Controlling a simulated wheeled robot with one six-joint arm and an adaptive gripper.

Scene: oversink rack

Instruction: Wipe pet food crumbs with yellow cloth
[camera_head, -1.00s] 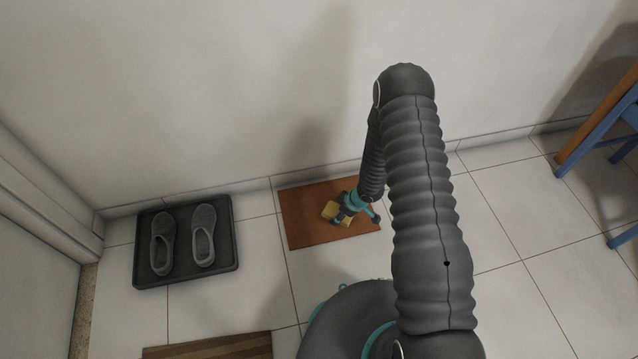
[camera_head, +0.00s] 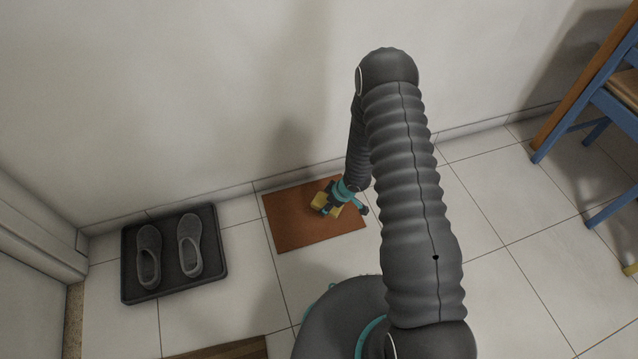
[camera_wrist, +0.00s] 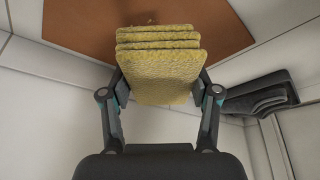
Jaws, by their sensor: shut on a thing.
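The yellow cloth (camera_wrist: 158,72) is folded in several layers and held between the two fingers of my gripper (camera_wrist: 160,88) in the wrist view. In the head view the cloth (camera_head: 320,203) shows as a small yellow patch at my gripper (camera_head: 330,207), over the brown mat (camera_head: 290,235). I cannot tell whether the cloth touches the mat.
A dark tray (camera_head: 215,290) with a pair of grey shoes (camera_head: 190,245) lies left of the mat. A wooden-striped mat (camera_head: 235,350) is at the bottom edge. A blue chair (camera_head: 580,115) stands at the right. The wall is close behind the mat.

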